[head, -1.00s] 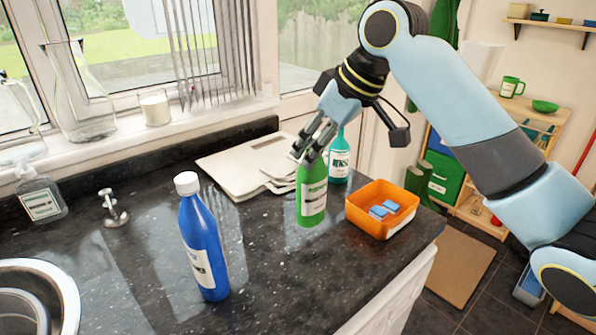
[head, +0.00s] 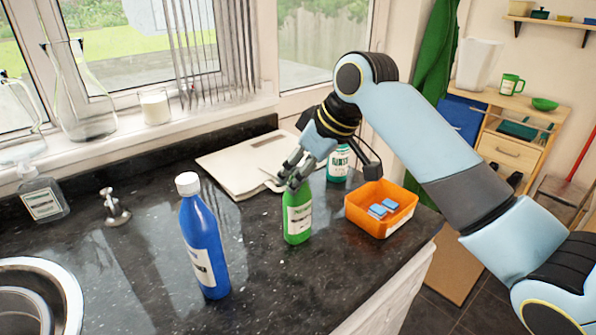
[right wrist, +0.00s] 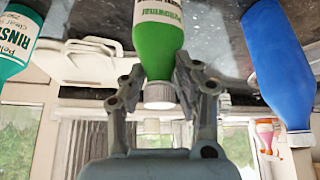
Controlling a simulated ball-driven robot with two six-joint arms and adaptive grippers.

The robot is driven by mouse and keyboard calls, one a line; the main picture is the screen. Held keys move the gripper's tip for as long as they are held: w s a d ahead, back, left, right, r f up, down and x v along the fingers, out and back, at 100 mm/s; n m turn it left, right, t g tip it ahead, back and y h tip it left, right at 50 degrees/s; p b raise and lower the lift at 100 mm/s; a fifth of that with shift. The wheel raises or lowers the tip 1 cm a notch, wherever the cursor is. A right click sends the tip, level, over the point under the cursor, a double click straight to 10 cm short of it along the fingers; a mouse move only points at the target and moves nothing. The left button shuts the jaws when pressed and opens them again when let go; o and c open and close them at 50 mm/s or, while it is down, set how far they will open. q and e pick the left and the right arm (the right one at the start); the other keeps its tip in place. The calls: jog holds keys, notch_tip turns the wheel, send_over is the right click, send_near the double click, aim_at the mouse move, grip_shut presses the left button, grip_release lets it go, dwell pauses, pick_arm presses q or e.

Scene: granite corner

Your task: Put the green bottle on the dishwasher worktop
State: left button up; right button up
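The green bottle (head: 297,218) with a white label is upright over the dark speckled worktop (head: 262,275), left of the orange bin. Its base looks to be at the worktop surface; I cannot tell whether it touches. My right gripper (head: 292,182) comes down from above, with its fingers closed around the bottle's neck and top. In the right wrist view, which is upside down, the green bottle (right wrist: 157,25) sits between the two fingers (right wrist: 160,92), one on each side of the neck. My left gripper is in neither view.
A blue bottle (head: 203,245) stands to the left. An orange bin (head: 372,222) with blue tablets is on the right, near the worktop edge. A teal bottle (head: 338,165) and a pale board (head: 235,165) are behind. A sink (head: 60,275) is at lower left.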

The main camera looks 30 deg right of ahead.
jog(key=o, duration=0.3)
jog(key=shift+r, duration=0.1)
jog(key=shift+s+r, duration=0.1)
jog(key=shift+r, duration=0.25)
jog(key=v, duration=1.1)
jog(key=shift+s+r, duration=0.15)
